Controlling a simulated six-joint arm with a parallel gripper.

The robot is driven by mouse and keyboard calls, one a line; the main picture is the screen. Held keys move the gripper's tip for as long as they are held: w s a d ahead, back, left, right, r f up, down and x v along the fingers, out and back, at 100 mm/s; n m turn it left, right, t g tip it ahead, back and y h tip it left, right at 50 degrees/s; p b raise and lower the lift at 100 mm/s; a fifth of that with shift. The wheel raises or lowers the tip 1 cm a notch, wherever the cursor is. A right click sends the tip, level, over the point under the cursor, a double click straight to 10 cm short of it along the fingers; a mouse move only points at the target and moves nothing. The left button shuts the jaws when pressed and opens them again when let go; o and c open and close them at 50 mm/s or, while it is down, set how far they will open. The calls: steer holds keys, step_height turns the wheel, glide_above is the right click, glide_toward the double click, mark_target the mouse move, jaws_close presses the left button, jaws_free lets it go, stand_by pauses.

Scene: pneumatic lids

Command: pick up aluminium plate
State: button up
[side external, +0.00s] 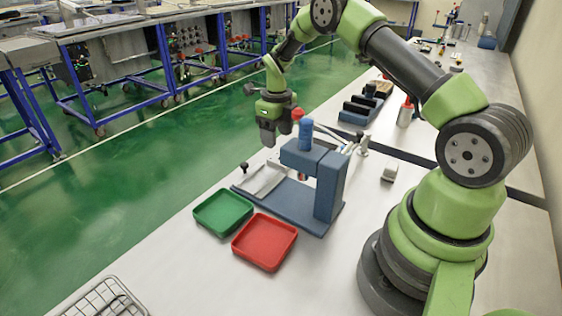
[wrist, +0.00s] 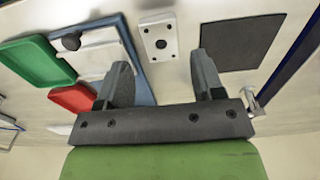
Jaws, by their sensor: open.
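A pale grey metal plate (wrist: 158,27) with several small holes and a dark round spot lies on the table in the wrist view; it looks like the aluminium plate. My gripper (wrist: 160,62) is open and empty, with the plate showing between and beyond its fingertips. In the side view my gripper (side external: 268,138) hangs above the table, behind the blue press fixture (side external: 328,185). I cannot make out the plate clearly in the side view, where the fixture and gripper block part of that area. The fixture's blue base edge (wrist: 137,60) lies just left of the plate in the wrist view.
A green tray (side external: 223,213) and a red tray (side external: 264,243) stand beside the fixture. A dark rectangular pad (wrist: 242,42) lies right of the plate. A small grey block (side external: 389,173), a red-topped bottle (side external: 405,112) and a wire basket (side external: 103,298) are also on the table.

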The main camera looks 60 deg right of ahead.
mark_target(277, 157)
step_height(277, 157, down, 6)
steer(key=shift+w+f, duration=0.1)
steer(key=shift+f, duration=0.15)
steer(key=c, duration=0.7)
